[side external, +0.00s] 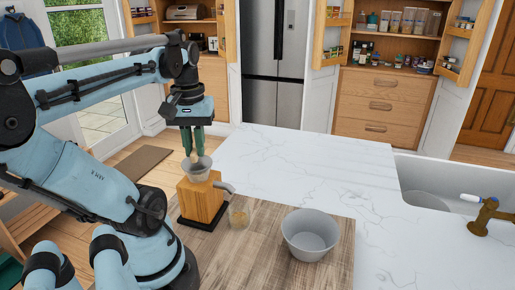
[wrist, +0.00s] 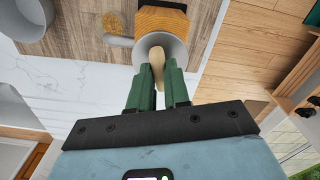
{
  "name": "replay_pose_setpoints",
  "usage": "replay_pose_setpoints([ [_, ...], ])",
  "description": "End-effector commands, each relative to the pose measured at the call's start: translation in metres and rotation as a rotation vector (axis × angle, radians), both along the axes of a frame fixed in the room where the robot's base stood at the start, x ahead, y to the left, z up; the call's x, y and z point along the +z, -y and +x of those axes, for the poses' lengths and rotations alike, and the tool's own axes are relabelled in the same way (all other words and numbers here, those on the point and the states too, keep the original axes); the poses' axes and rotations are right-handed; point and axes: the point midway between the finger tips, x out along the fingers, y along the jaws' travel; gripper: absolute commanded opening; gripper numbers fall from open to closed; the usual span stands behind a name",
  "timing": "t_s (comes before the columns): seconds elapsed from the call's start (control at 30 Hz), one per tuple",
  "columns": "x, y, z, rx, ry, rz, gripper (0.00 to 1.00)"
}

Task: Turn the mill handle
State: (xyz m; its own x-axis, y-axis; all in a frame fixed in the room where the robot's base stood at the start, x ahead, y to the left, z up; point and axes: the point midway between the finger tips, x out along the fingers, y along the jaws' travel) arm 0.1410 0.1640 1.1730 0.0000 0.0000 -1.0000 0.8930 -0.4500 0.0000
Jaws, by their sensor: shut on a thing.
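The mill has a wooden block body (side external: 203,199) on a dark base, a grey funnel (side external: 197,172) on top and a grey spout (side external: 226,187) on its right side. My gripper (side external: 194,155) points down over the funnel, its green fingertips at the rim. In the wrist view, the fingers (wrist: 157,72) are shut on a pale wooden piece, seemingly the mill handle (wrist: 158,57), which reaches into the funnel (wrist: 175,46). Its lower end is hidden in the side view. A clear glass (side external: 239,214) with yellowish contents stands below the spout.
A grey-white bowl (side external: 311,236) stands right of the glass on the wooden board (side external: 270,212). The white marble counter (side external: 320,165) behind is clear. A sink (side external: 432,200) with a brass tap (side external: 485,213) is at the right.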

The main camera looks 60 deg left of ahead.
Motion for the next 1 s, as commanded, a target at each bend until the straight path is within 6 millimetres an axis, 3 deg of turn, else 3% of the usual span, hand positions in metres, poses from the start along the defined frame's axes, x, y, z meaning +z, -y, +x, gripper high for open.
replay_pose_setpoints([
  [1.0,0.0003,-0.0001,0.0002,-0.961,0.000,0.001,0.00],
])
